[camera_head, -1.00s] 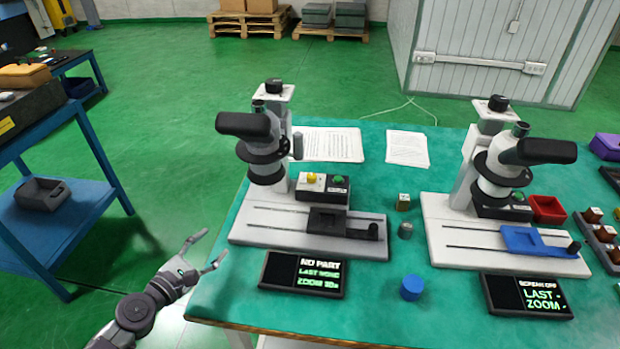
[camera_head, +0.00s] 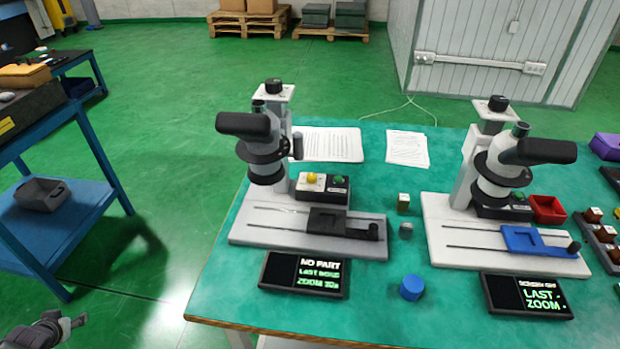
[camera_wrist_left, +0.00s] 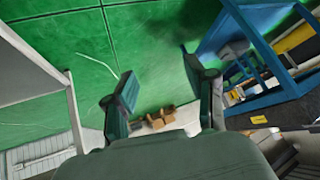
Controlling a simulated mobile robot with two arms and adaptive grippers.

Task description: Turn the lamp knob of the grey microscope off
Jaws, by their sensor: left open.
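The left microscope (camera_head: 262,150), with a dark grey slide (camera_head: 328,220) on its pale base, stands on the green table; it seems to be the grey one. Its control box (camera_head: 322,196) carries a yellow knob (camera_head: 312,178) and a green knob (camera_head: 338,181). I cannot tell which is the lamp knob. Its display (camera_head: 303,274) is lit and reads "NO PART". My left gripper (camera_head: 74,322) is low at the left, off the table and well away from the microscope. In the left wrist view it (camera_wrist_left: 165,100) is open and empty. My right gripper is not in view.
A second microscope (camera_head: 497,170) with a blue slide (camera_head: 535,241) stands to the right. A blue cylinder (camera_head: 411,288) and small blocks lie between them. A blue cart (camera_head: 70,215) stands at the left. Open floor (camera_head: 165,240) lies between cart and table.

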